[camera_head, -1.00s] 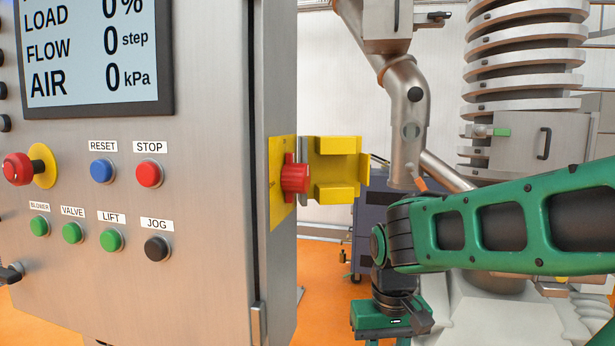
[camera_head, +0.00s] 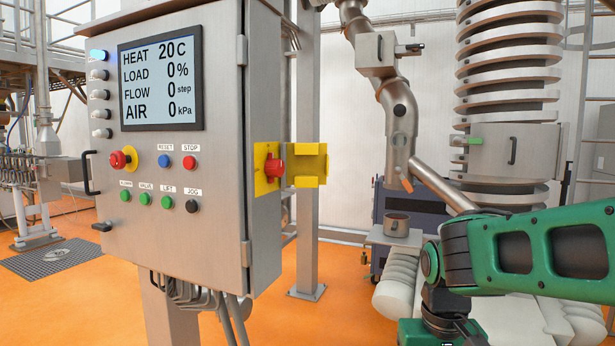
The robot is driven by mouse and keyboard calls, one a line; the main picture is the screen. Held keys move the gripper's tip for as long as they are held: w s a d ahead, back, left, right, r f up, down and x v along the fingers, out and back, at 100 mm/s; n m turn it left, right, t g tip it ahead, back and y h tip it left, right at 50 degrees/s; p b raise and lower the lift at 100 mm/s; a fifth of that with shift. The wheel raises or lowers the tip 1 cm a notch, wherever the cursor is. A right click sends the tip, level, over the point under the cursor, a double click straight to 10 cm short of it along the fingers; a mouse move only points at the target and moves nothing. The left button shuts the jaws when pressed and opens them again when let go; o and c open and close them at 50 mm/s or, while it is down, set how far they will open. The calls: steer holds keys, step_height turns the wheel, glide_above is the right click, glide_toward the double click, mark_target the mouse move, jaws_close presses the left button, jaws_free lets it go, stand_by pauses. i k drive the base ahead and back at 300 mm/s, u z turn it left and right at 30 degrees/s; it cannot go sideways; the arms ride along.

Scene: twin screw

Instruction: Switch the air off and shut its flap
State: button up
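The red air switch (camera_head: 273,167) sits on a yellow plate (camera_head: 261,186) on the right side of the steel control cabinet. Its yellow flap (camera_head: 311,165) stands open, swung out to the right of the switch. The cabinet display (camera_head: 160,83) reads AIR 0 kPa. My green arm enters from the right and its wrist bends down at the lower right, apart from the switch and flap. The gripper end is cut off by the bottom edge of the view, so its fingers do not show.
The steel control cabinet (camera_head: 219,215) fills the left middle, with an emergency stop (camera_head: 123,159) and several buttons. A steel post (camera_head: 308,226) stands behind the flap. A pipe (camera_head: 403,125) and a spiral column (camera_head: 509,60) stand right. A small cup (camera_head: 397,224) stands near my arm.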

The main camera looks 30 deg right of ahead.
mark_target(274, 167)
steer(key=k, duration=1.7)
steer(key=z, duration=0.45)
steer(key=i, duration=1.65)
steer(key=u, duration=0.05)
